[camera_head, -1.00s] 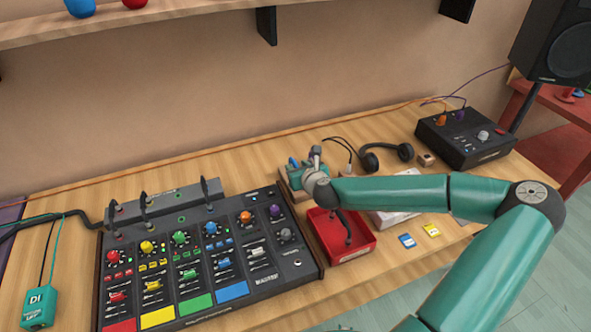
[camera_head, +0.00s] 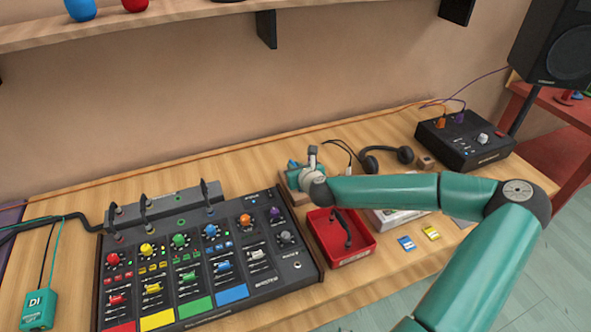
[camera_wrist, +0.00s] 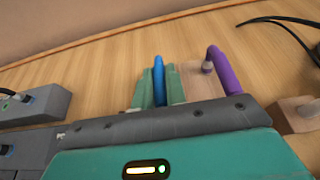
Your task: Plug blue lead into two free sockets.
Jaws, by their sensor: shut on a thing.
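My gripper (camera_wrist: 158,88) is shut on the blue lead (camera_wrist: 158,75), which stands up between its two pale green fingers. In the head view my gripper (camera_head: 299,172) is behind the red tray, with a bit of blue lead (camera_head: 292,163) showing at its left. The lead's lower parts and plugs are hidden. A grey patch strip (camera_head: 165,208) with several dark plugs stands behind the mixer (camera_head: 200,262), left of my gripper. A green-ringed socket (camera_head: 181,222) shows on the strip. The strip's right end (camera_wrist: 48,102) also appears at the left of the wrist view.
A purple lead (camera_wrist: 222,72) stands at a wooden block (camera_wrist: 196,82) just right of my fingers. A red tray (camera_head: 368,247) with a dark object lies in front. Headphones (camera_head: 385,160) and a black box (camera_head: 465,140) are to the right. Bare table lies behind my gripper.

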